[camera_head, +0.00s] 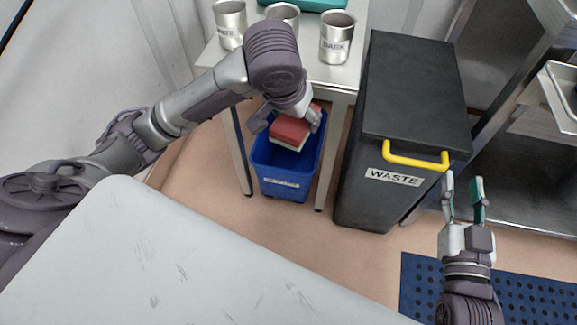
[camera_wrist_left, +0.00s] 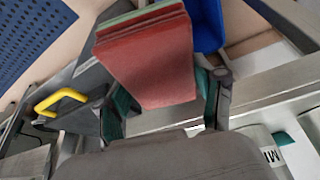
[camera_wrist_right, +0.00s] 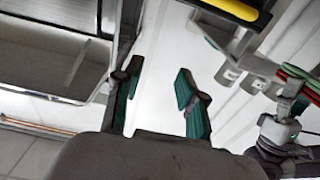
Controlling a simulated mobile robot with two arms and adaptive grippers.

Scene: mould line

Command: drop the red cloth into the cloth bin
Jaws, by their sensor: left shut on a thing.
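The red cloth (camera_head: 290,129) is a thick, flat folded block with a pale layer along its lower edge; in the left wrist view (camera_wrist_left: 150,65) a green layer also shows at its far end. My left gripper (camera_head: 291,116) is shut on it, with one finger on each side. It is held tilted over the open top of the blue bin (camera_head: 287,186), which stands on the floor between table legs. The bin's label is too small to read, and its inside is partly hidden by the cloth. My right gripper (camera_head: 463,187) is open and empty in front of the waste bin.
A black waste bin (camera_head: 412,90) with a yellow handle (camera_head: 415,160) stands right of the blue bin. Several metal cups (camera_head: 338,37) stand on the table (camera_head: 309,70) behind. A grey surface (camera_head: 190,260) fills the foreground; a blue perforated mat (camera_head: 520,295) lies at right.

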